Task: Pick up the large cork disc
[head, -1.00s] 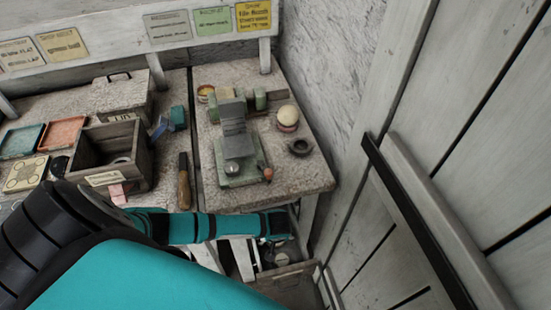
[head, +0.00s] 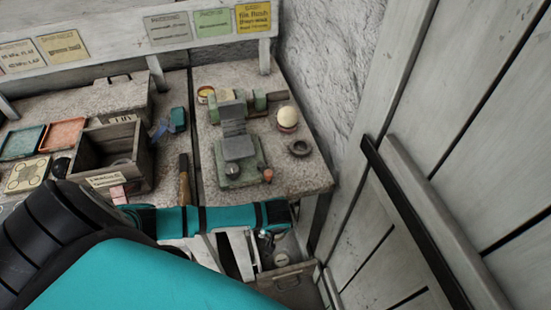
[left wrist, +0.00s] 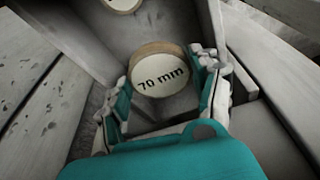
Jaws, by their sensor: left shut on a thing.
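In the left wrist view, a round disc (left wrist: 160,82) with a pale face marked "70 mm" and a tan cork-coloured rim sits between the two fingers of my left gripper (left wrist: 163,74). The fingers are shut on its sides. A second pale disc (left wrist: 122,3) is partly cut off at the top edge, apart from the gripper. In the head view, my left arm reaches right across the bench front, and its gripper (head: 266,242) is small and partly hidden over an open drawer. My right gripper is not in view.
The open drawer (head: 290,277) has wooden walls close around the gripper. The bench (head: 290,185) above carries a green-grey device (head: 238,150), a dark ring (head: 300,148) and a wooden box (head: 107,160). A plank wall (head: 450,150) stands at the right.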

